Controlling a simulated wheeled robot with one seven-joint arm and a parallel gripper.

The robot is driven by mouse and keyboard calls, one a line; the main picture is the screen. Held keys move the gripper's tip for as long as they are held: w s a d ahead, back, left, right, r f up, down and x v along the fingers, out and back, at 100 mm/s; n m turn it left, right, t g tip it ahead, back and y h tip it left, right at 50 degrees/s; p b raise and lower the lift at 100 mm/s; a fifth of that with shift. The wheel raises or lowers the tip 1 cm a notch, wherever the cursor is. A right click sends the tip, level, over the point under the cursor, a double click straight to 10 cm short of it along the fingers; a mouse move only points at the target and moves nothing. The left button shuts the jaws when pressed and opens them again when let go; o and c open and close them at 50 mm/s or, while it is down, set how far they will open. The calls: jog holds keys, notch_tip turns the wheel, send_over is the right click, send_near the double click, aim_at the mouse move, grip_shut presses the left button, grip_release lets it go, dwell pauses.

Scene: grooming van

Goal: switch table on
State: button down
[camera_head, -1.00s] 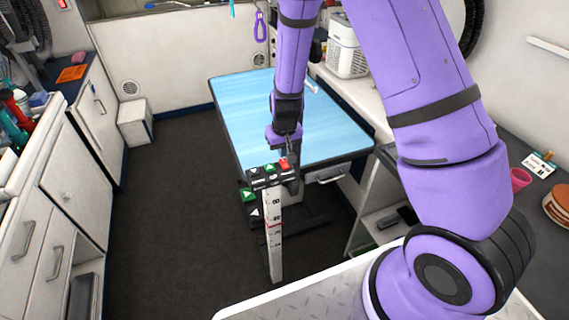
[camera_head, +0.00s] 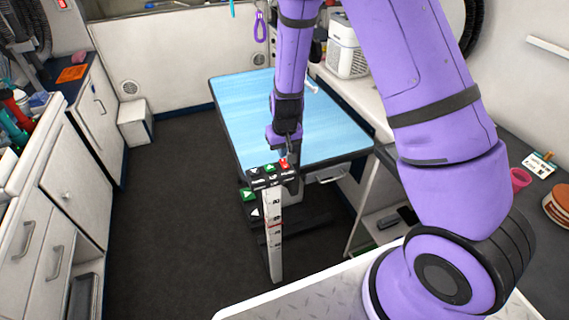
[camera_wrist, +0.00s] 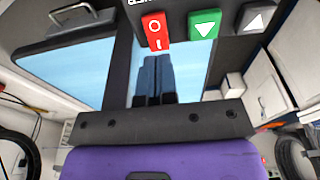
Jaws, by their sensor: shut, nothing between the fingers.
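The grooming table (camera_head: 245,105) has a light blue top and stands in the middle of the van. A dark control panel (camera_head: 258,180) sits at its near edge, above a white post with a scale. A red rocker switch (camera_head: 285,164) marked O and I is at the panel's right end; it shows large in the wrist view (camera_wrist: 155,30). My gripper (camera_head: 285,154) is shut and empty, pointing down at the red switch. In the wrist view the fingertips (camera_wrist: 156,60) are right beside the switch's edge; I cannot tell whether they touch it.
A green down-arrow button (camera_wrist: 204,24) and a grey up-arrow button (camera_wrist: 250,18) sit beside the red switch. Cabinets (camera_head: 80,180) line the left side, and a counter (camera_head: 520,210) runs along the right. The dark floor left of the table is clear.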

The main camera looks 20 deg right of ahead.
aim_at(283, 161)
jog(key=shift+f, duration=1.15)
dwell(0.9)
jog(key=shift+r, duration=0.1)
jog(key=shift+r, duration=3.45)
jog(key=shift+s, duration=0.1)
